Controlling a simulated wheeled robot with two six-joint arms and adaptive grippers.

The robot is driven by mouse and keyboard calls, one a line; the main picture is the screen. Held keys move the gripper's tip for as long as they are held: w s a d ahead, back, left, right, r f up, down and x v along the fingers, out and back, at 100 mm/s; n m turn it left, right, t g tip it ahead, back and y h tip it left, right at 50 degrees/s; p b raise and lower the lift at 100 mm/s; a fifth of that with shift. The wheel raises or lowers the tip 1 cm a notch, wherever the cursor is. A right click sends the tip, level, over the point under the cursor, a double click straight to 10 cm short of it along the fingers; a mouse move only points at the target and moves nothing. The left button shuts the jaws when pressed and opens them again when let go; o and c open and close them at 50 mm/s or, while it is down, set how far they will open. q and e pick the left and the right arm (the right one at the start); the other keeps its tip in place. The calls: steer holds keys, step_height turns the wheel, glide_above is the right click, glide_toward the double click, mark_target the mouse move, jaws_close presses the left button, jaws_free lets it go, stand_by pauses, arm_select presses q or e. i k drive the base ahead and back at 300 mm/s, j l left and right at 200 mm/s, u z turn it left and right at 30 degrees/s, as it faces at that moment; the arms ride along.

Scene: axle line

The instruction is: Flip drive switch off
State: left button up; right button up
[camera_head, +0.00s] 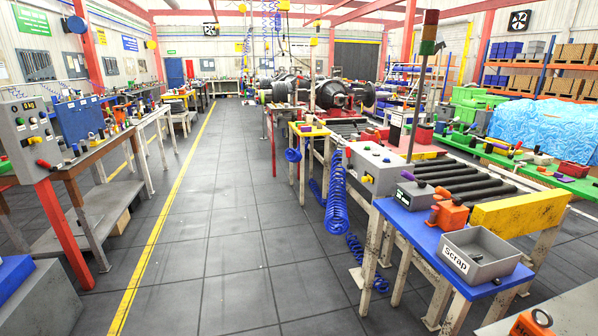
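A pale grey control box (370,166) stands at the near end of the roller conveyor, right of centre. It carries small buttons on top and a yellow knob (367,179) on its front face. Another grey control panel (26,138) with several knobs and a small display stands at the left edge, with a red-tipped lever (43,163) low on it. No label naming a drive switch is readable, so I cannot tell which control it is or its position. Neither of my grippers is in view.
A blue-topped table (430,235) in front of the conveyor holds a grey scrap bin (480,257), an orange tool (448,215) and a dark display box (415,196). Blue coiled hose (335,200) hangs beside the conveyor. The grey floor aisle (225,240) is clear.

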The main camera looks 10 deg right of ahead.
mark_target(348, 150)
steer(key=i+z, duration=0.25)
steer(key=i+j+z, duration=0.3)
steer(key=i, duration=0.2)
steer(key=i+j+z, duration=0.35)
steer(key=i+j, duration=0.55)
steer(key=i+j+z, duration=0.1)
steer(key=i+j, duration=1.25)
steer(key=i+j+z, duration=0.15)
steer(key=i+j, duration=0.45)
steer(key=j, duration=0.25)
